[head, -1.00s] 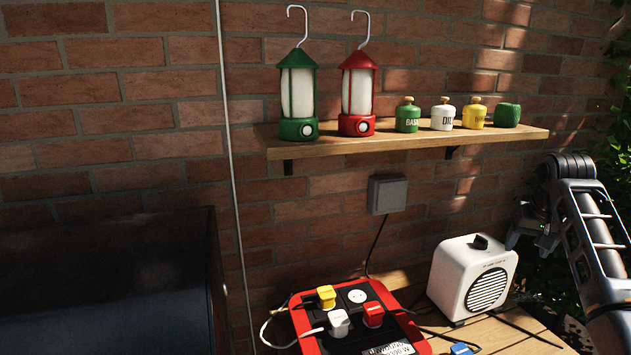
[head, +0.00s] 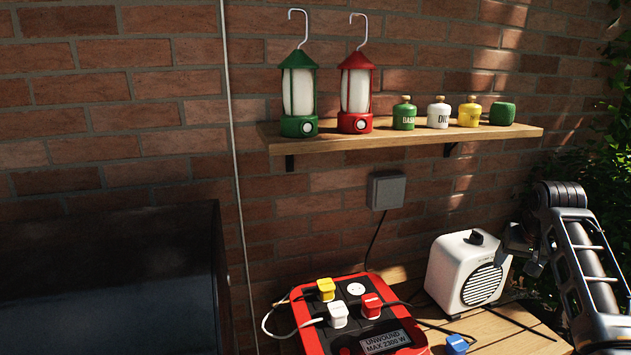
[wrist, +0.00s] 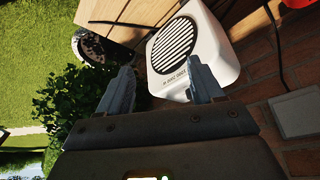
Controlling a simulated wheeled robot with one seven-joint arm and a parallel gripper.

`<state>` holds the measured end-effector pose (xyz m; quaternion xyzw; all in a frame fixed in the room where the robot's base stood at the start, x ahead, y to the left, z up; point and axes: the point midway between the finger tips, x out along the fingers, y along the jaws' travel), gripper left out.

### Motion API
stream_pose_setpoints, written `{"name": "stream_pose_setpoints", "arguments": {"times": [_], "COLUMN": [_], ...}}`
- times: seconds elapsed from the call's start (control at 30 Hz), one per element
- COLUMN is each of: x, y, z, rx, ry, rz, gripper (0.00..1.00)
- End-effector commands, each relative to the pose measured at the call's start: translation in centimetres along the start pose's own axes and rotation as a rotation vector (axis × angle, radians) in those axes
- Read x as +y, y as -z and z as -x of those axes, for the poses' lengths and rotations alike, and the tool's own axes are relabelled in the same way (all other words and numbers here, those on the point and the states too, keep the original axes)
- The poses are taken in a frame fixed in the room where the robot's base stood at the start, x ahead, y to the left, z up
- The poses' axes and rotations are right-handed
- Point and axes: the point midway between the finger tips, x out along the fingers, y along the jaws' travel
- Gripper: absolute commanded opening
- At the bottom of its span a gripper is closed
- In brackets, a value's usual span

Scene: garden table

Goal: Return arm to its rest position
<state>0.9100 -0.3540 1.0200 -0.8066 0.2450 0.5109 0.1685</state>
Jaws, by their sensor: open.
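My gripper is at the right of the head view, beside the white speaker-like box (head: 468,270), with its fingertips hard to make out there. In the wrist view my gripper (wrist: 160,85) has its two fingers spread apart with nothing between them. The same white box (wrist: 190,45) lies beyond the fingers in that view. My arm is folded at the right edge of the head view, above the wooden table (head: 510,335).
A red power strip box (head: 300,310) with yellow, white and red plugs stands on the table, with cables around it. A blue plug (head: 457,344) lies near it. A shelf (head: 400,142) on the brick wall holds a green lantern (head: 299,95), a red lantern (head: 356,95) and several small jars.

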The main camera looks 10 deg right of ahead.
Motion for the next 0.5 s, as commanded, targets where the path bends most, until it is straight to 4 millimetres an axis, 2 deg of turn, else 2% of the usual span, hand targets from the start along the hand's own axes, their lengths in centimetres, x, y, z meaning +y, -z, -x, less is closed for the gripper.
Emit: {"name": "stream_pose_setpoints", "arguments": {"times": [0.27,0.5], "x": [-3.0,-6.7], "y": [-4.7,-12.0], "z": [-3.5,-7.0], "rx": [0.044,0.118], "ry": [0.045,0.108], "rz": [0.034,0.076], "gripper": [0.66,0.66]}}
